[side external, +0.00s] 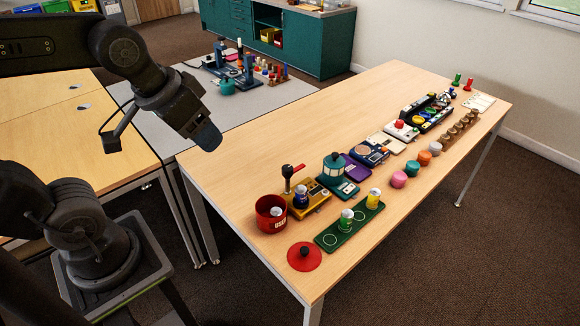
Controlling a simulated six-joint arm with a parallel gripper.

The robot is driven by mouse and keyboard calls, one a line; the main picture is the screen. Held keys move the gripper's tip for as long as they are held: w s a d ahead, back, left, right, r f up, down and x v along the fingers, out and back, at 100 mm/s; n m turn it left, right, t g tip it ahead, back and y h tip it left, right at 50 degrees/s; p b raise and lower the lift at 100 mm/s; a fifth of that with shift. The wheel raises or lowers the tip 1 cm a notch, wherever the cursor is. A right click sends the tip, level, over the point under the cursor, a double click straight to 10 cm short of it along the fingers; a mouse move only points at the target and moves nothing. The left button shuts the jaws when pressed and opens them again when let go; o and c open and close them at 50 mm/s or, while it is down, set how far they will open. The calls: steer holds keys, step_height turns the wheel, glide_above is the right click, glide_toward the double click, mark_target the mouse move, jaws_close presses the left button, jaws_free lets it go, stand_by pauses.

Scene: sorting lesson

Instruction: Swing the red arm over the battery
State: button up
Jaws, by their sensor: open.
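A yellow device (317,204) stands near the front of the long wooden table. A blue battery (301,196) stands upright on it.
A red bin (271,224) holding a battery stands left of the device, with a red disc (304,257) in front. A green tray (331,240) bears a green battery (346,218) and a yellow one (374,197). A teal lantern-like device (333,168) stands close on the right.

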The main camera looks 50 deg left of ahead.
steer(key=w+a+n+g, duration=0.2)
steer(key=w+n, duration=0.1)
steer(key=w, duration=0.6)
steer(key=n+g, duration=0.3)
steer(key=n, duration=0.2)
glide_above(287, 167)
step_height(287, 167, down, 14)
step_height(287, 167, down, 13)
steer(key=shift+d+f, duration=0.15)
steer(key=shift+c, duration=0.2)
steer(key=c, duration=0.9)
